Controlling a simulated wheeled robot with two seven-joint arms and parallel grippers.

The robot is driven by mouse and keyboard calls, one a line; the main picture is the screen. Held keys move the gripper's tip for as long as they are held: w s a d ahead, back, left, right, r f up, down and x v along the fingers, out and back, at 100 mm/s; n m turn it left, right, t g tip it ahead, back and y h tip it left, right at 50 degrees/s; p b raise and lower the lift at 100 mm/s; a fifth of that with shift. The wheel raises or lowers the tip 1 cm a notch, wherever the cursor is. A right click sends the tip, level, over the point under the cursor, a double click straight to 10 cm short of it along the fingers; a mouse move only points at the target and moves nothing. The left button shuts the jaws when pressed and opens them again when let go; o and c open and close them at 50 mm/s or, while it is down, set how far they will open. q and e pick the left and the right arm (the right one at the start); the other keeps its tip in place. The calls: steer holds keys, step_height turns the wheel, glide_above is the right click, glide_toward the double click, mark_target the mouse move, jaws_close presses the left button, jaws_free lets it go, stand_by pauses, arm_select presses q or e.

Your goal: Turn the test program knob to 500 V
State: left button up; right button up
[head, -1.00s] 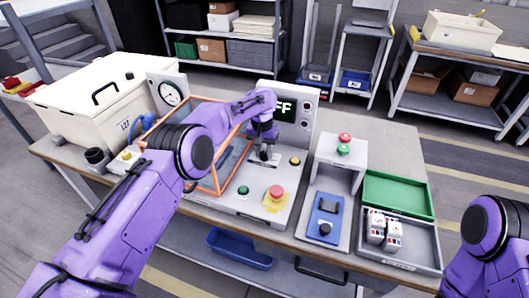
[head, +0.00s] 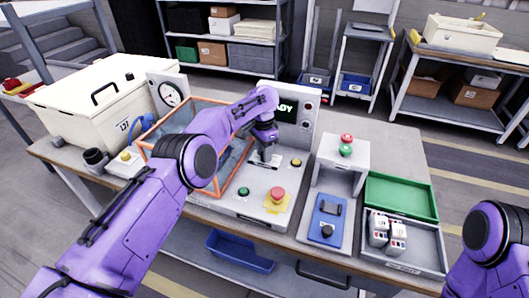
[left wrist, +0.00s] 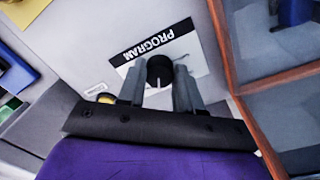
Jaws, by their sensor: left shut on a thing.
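The test program knob (left wrist: 160,72) is a round black knob with a white pointer line, on a white label reading "PROGRAM" in the left wrist view. My left gripper (left wrist: 160,82) is shut on the knob, one finger on each side. In the head view my left gripper (head: 264,160) reaches down to the grey tester panel (head: 240,207) and hides the knob. The voltage marks on the label are not readable. My right gripper is out of view.
An orange-framed guard (head: 218,192) stands just left of the knob. A red emergency button (head: 277,194), a green button (head: 243,191) and a yellow button (head: 296,162) sit close by. A blue fixture (head: 327,219) and a green tray (head: 400,195) are to the right.

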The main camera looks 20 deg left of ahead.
arm_select(q)
steer(key=shift+s+d+f, duration=0.1)
steer(key=shift+f, duration=0.15)
steer(key=o, duration=1)
steer(key=shift+o, duration=0.2)
steer(key=r, duration=0.5)
steer(key=shift+w+r+b, duration=0.2)
steer(key=shift+w+b, duration=0.1)
steer(key=r+p, duration=0.2)
steer(key=r, duration=0.3)
steer(key=shift+a+r, duration=0.1)
steer(key=shift+a, duration=0.1)
